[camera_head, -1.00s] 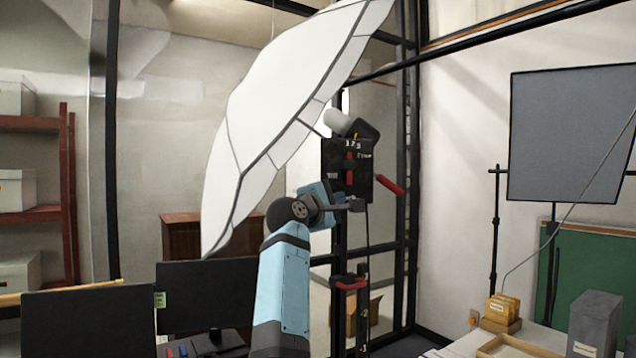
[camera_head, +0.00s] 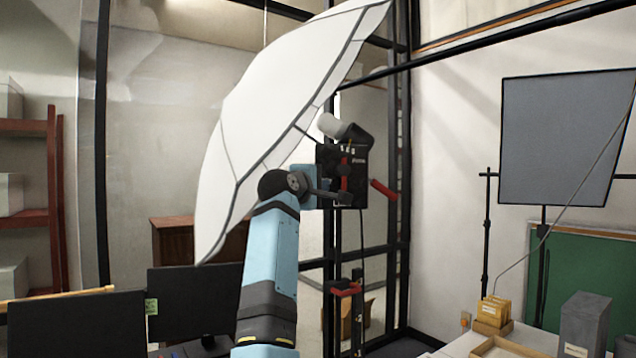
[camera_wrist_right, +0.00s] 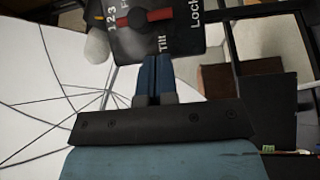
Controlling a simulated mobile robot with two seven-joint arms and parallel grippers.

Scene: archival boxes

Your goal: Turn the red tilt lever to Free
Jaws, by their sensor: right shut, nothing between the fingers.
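The red tilt lever (camera_head: 344,178) is on a black panel (camera_head: 360,190) beside the white umbrella, upright in the head view. In the right wrist view the lever (camera_wrist_right: 158,15) lies across a dark hub on the panel (camera_wrist_right: 190,45). One red end lies toward the "Lock" lettering at right; "Tilt" is below, "123" at upper left, and the "Free" word is mostly cut off. My right gripper (camera_wrist_right: 153,62) is shut and empty, its blue fingers pointing at the panel just below the lever. Contact cannot be told. It also shows in the head view (camera_head: 345,197). My left gripper is not seen.
The white umbrella (camera_head: 270,110) spreads close behind my right arm. A red handle (camera_head: 383,189) sticks out right of the panel, and another red clamp (camera_head: 345,288) sits lower on the stand. Dark monitors (camera_head: 75,322) stand lower left; a grey panel (camera_head: 555,135) hangs at right.

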